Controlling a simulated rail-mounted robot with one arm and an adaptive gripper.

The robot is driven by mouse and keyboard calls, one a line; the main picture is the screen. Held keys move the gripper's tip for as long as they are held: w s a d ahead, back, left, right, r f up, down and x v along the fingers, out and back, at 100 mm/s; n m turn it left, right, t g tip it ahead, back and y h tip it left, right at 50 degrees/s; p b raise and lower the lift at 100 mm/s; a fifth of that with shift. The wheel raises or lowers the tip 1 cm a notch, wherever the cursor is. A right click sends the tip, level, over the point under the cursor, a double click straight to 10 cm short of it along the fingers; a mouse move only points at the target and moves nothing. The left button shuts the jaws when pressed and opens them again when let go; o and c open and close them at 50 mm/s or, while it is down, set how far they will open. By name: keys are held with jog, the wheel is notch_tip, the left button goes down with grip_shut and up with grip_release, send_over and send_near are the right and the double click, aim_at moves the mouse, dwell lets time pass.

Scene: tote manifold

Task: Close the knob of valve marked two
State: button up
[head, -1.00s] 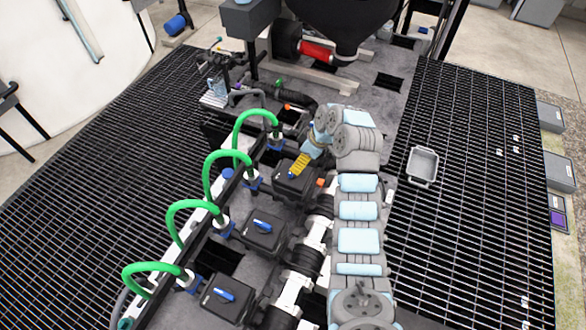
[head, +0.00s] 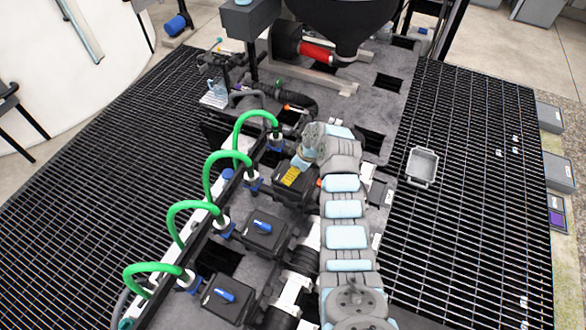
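Black valve boxes stand in a row along the manifold. The nearest box has a blue knob (head: 225,295), and the middle box has a blue knob (head: 262,226). The number markings are too small to read, so I cannot tell which valve is two. Whether my gripper's fingers are open or touch the knob cannot be made out.
Green hoses (head: 205,160) arch up left of the boxes. Black and white pipe (head: 300,260) runs right of them, beside my arm. A grey tray (head: 422,167) lies on the right grating. A black hopper (head: 345,20) stands at the back.

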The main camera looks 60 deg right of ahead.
jog(key=shift+c, duration=0.4)
jog(key=c, duration=1.1)
